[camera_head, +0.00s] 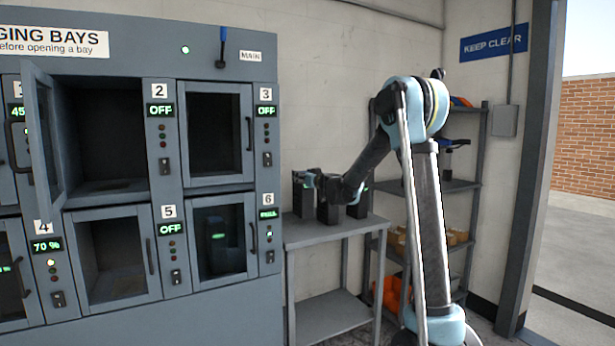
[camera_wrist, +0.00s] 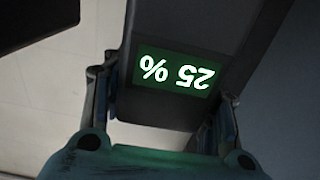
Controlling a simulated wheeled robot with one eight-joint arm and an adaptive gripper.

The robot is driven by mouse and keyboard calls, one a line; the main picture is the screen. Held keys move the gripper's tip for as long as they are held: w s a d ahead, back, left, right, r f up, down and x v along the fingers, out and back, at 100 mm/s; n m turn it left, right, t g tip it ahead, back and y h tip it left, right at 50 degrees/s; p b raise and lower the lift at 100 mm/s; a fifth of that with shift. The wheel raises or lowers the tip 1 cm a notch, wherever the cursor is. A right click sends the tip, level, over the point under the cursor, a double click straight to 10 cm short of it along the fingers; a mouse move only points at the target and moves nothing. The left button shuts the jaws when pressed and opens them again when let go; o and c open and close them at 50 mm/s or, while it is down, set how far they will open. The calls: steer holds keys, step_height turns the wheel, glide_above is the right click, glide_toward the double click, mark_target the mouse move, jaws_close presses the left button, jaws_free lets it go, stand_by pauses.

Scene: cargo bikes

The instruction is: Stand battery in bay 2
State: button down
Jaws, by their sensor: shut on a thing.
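My gripper (camera_head: 308,180) is at the grey side table, right of the cabinet. In the wrist view its fingers (camera_wrist: 164,100) are shut on a dark battery (camera_wrist: 190,25) with a lit green display reading 25 %, upside down in that view. In the head view the battery at my gripper (camera_head: 299,202) looks upright; I cannot tell whether it touches the table. Bay 2 (camera_head: 105,135), left of its number 2 label, is empty. Its door (camera_head: 45,135) stands open to the left, and its display (camera_head: 160,110) reads OFF.
Other dark batteries (camera_head: 358,207) stand on the side table (camera_head: 325,232), close to the held one. Bay 3 (camera_head: 215,130) and bay 5 (camera_head: 112,265) look empty. Bay 6 (camera_head: 222,240) holds a battery. A shelf rack (camera_head: 455,186) stands behind my arm.

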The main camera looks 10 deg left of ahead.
mark_target(303, 185)
steer(key=shift+f, duration=2.2)
steer(key=c, duration=0.6)
jaws_free()
steer(key=shift+s, duration=0.1)
